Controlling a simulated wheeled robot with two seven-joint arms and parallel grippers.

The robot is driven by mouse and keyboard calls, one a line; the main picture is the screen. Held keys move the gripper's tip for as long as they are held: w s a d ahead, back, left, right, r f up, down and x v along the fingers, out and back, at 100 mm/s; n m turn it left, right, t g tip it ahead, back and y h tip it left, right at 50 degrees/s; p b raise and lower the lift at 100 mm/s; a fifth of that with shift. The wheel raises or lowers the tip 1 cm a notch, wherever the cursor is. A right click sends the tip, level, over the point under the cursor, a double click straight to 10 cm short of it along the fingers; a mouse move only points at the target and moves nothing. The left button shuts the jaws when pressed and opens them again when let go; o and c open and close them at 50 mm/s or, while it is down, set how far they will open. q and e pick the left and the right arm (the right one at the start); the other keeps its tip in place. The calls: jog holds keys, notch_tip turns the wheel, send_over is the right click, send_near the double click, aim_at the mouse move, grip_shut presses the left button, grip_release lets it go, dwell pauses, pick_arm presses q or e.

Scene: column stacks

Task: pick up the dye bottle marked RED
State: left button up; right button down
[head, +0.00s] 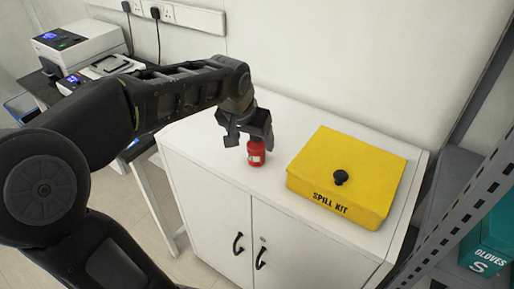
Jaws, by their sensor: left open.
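A small red bottle (256,153) with a pale label stands upright on top of the white cabinet (300,115). The label is too small to read. My left gripper (247,138) is open and sits right over the bottle, with its fingers near the bottle's upper part. The fingers hide the bottle's top. I cannot tell whether they touch it. My right gripper is not in view.
A yellow spill kit box (346,177) with a black knob stands close to the right of the bottle. A metal shelf post (455,205) and a teal gloves box (486,254) are at the far right. Printer-like machines (78,46) stand on a table at the upper left.

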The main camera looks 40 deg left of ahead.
aim_at(256, 150)
pick_arm(q)
jog(key=shift+x, duration=1.15)
jog(key=shift+x, duration=2.65)
jog(key=shift+a+r, duration=0.1)
grip_shut()
